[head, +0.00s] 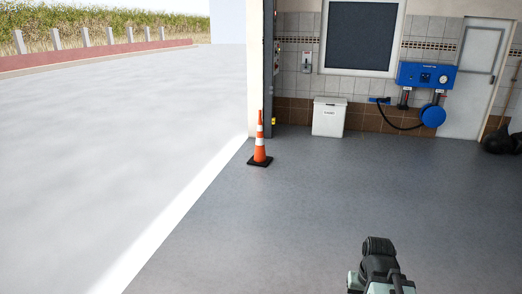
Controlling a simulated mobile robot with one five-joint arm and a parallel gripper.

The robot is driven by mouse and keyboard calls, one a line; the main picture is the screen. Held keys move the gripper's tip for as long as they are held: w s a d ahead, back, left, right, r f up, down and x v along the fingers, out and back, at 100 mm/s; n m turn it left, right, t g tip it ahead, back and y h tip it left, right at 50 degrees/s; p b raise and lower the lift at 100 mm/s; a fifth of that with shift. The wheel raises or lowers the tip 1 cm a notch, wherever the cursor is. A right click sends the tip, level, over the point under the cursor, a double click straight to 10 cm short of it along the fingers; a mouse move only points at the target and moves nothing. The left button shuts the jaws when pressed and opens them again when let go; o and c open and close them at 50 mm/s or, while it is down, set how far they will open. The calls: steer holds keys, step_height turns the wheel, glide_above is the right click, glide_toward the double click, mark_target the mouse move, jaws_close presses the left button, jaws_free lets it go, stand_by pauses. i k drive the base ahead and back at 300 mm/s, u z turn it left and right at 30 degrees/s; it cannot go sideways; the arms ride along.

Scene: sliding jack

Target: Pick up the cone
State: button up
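An orange cone (260,146) with white bands and a dark square base stands upright on the grey floor, left of the middle in the head view. It is close to the edge of the doorway, by the wall's end. Part of my arm shows at the bottom right, well apart from the cone, with bare floor between them. My gripper's fingers cannot be made out, so whether it is open or shut does not show.
A white bin (329,117) stands against the tiled wall behind the cone. A blue wall unit (427,76) with a hose hangs to the right, beside a white door (478,80). Dark round objects (498,141) lie at the far right. The middle floor is clear.

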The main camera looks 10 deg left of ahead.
mark_target(259, 159)
steer(key=u, duration=0.1)
steer(key=i, duration=11.25)
steer(key=u, duration=1.55)
